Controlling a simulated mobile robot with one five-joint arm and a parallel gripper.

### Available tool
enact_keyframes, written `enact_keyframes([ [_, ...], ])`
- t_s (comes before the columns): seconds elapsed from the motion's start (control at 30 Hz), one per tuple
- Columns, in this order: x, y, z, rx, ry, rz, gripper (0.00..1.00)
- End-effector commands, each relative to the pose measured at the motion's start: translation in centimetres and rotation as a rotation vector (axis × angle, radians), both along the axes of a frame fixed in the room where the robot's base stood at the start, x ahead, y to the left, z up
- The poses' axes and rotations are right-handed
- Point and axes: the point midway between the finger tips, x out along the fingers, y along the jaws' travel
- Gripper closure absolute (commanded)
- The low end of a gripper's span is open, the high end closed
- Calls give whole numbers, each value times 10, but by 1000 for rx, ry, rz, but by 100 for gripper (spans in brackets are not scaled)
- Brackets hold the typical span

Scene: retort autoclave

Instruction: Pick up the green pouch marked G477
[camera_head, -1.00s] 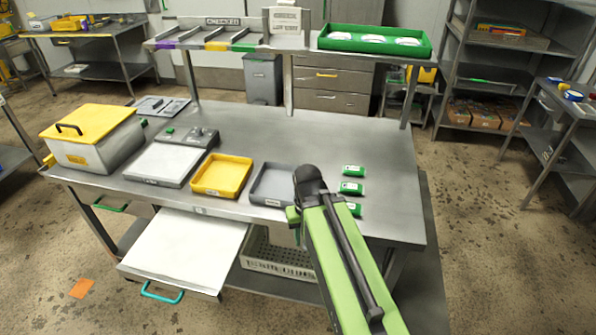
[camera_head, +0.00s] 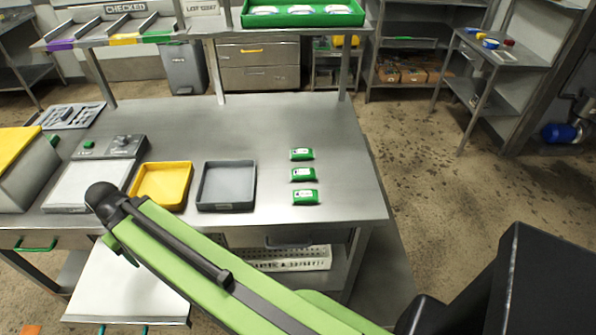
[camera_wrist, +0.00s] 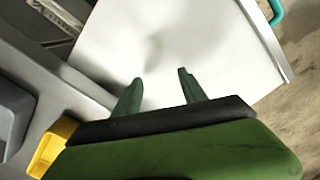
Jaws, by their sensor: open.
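Three green pouches with white labels lie in a column on the right part of the steel table: a far one (camera_head: 301,154), a middle one (camera_head: 304,174) and a near one (camera_head: 305,197). Their markings are too small to read, so I cannot tell which is G477. My gripper (camera_wrist: 158,84) is open and empty in the wrist view, above a white pull-out board (camera_wrist: 175,45). In the head view my arm reaches to the left, away from the pouches. No pouch shows in the wrist view.
A grey tray (camera_head: 227,207) and a yellow tray (camera_head: 134,188) stand left of the pouches, beside a scale (camera_head: 88,184). A green tray (camera_head: 303,20) with white-labelled contents sits on the shelf above. The table around the pouches is clear.

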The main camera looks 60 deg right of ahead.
Motion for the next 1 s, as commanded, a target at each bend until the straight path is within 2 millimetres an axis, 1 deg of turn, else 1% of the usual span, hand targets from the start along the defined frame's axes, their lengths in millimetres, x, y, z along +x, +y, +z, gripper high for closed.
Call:
enact_keyframes([
  [0.03,1,0,19,0,-3,-1,43],
  [0.07,2,-1,30,0,-6,-3,39],
  [0.1,4,-1,48,0,-10,-5,34],
  [0.13,5,-2,61,0,-14,-8,30],
  [0.17,7,-3,74,0,-17,-12,29],
  [0.2,9,-4,92,0,-22,-18,29],
  [0.3,14,-11,127,0,-34,-47,29],
  [0.43,19,-22,165,0,-47,-129,29],
  [0.47,21,-27,173,0,-49,-157,29],
  [0.5,22,-37,184,2,-51,-202,29],
  [0.57,23,-63,201,2,-54,-312,29],
  [0.6,22,-87,206,2,-55,-412,29],
  [0.67,19,-119,206,3,-54,-556,29],
  [0.7,15,-141,206,4,-53,-652,29],
  [0.77,7,-174,205,5,-50,-801,29],
  [0.8,0,-197,205,5,-47,-904,29],
  [0.87,-12,-234,204,5,-44,-1070,29],
  [0.9,-24,-260,203,6,-41,-1190,29],
  [0.97,-44,-300,203,6,-35,-1386,29],
  [1.0,-61,-329,203,7,-31,-1527,29],
])
